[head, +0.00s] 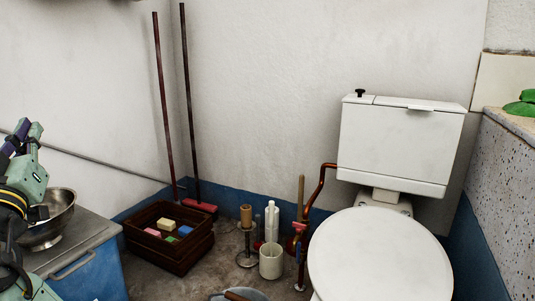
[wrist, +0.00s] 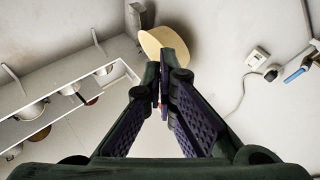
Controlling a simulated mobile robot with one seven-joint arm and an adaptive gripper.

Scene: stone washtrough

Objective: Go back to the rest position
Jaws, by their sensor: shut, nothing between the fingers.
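My gripper (wrist: 162,105) is in the middle of the wrist view, with its two dark fingers with purple pads brought together at the tips. Nothing is held between them. In the head view my green and black arm shows at the left edge, beside a metal bowl (head: 53,222).
The bowl stands on a grey-topped blue cabinet (head: 88,252). A brown crate (head: 168,252) with coloured blocks, a white toilet (head: 380,255) and a speckled stone ledge (head: 508,160) stand around. In the wrist view are a shelf (wrist: 75,103) with pots and a wall socket (wrist: 257,57).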

